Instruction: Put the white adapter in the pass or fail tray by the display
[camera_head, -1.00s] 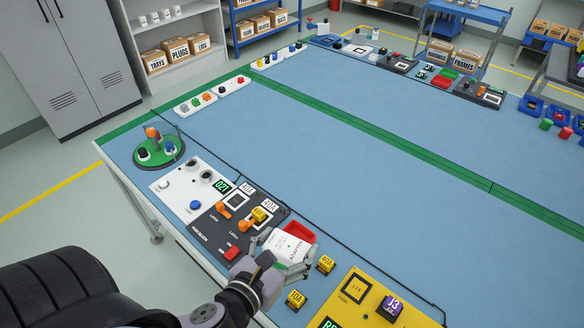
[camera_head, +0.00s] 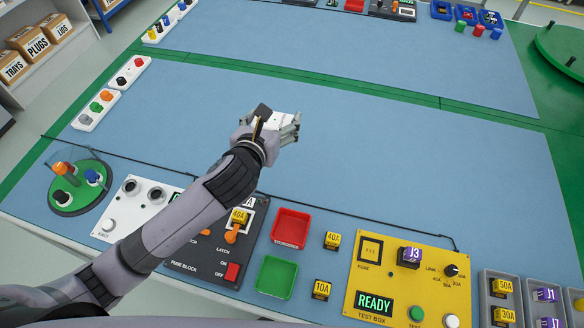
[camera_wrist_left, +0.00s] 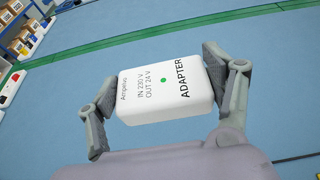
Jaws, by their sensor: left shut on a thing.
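The white adapter (camera_wrist_left: 165,85) is held between the two fingers of my left gripper (camera_wrist_left: 162,90) in the left wrist view. In the head view my left gripper (camera_head: 274,126) is shut on the adapter (camera_head: 284,118), mostly hidden, above the open blue table. A red tray (camera_head: 290,229) and a green tray (camera_head: 277,277) stand side by side between the dark fuse block and the yellow test box; both look empty. The test box's display (camera_head: 374,305) reads READY. My right gripper is not in view.
The dark fuse block (camera_head: 192,262) with orange levers lies partly under my left arm. Yellow fuses (camera_head: 332,240) sit between the trays and the yellow test box (camera_head: 441,290). A black cable crosses behind them. The blue mat (camera_head: 400,150) beyond is clear.

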